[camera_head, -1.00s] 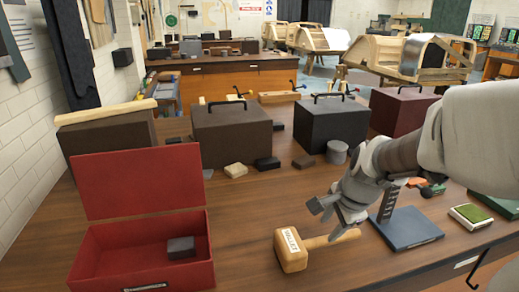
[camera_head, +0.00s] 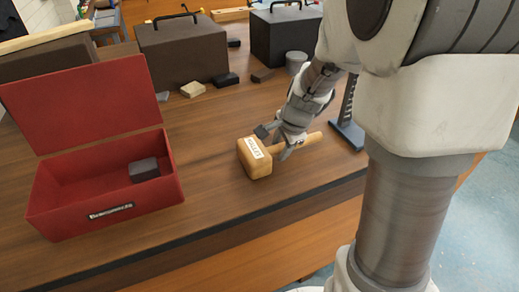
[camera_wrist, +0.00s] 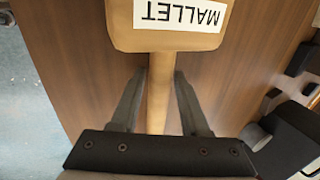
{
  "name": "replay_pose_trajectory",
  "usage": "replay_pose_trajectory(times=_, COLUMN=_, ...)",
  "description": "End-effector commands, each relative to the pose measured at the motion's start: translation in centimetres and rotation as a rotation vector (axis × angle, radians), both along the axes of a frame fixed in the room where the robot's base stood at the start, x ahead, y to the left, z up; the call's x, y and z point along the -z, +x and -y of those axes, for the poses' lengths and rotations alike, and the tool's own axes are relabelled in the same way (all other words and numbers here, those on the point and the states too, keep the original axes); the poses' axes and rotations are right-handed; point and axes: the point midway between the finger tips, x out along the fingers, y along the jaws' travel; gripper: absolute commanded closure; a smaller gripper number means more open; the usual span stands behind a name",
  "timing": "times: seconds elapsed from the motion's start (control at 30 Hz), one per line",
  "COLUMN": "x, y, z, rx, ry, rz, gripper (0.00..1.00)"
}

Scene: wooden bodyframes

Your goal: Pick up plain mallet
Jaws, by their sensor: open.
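The plain mallet (camera_head: 255,158) lies on the wooden bench, its pale wooden head carrying a white label reading MALLET. Its handle (camera_head: 313,139) points right and slightly back in the head view. My gripper (camera_head: 272,143) is over the handle, close to the head. In the wrist view the two fingers of my gripper (camera_wrist: 156,88) are open, one on each side of the handle (camera_wrist: 158,90), with gaps visible. The mallet head (camera_wrist: 165,32) is just beyond the fingertips. I cannot tell the exact height of the fingers against the handle.
An open red box (camera_head: 107,214) with a dark block (camera_head: 144,170) inside stands to the left. Dark cases (camera_head: 182,50) and small blocks (camera_head: 193,89) stand behind. A dark stand (camera_head: 346,132) is right of the handle. The bench front edge is close to the mallet.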

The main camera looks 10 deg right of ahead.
Motion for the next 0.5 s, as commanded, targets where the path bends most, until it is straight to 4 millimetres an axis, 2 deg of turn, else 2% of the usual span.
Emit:
replay_pose_trajectory(times=0.07, x=-0.06, y=0.00, z=0.00, rx=0.000, ry=0.000, rz=0.000, gripper=0.55)
replay_pose_trajectory(times=0.1, x=-0.06, y=0.00, z=0.00, rx=0.000, ry=0.000, rz=0.000, gripper=0.58)
replay_pose_trajectory(times=0.33, x=-0.07, y=-0.01, z=-0.01, rx=0.000, ry=0.000, rz=0.000, gripper=1.00)
replay_pose_trajectory(times=0.5, x=-0.08, y=-0.02, z=-0.02, rx=0.000, ry=0.000, rz=0.000, gripper=1.00)
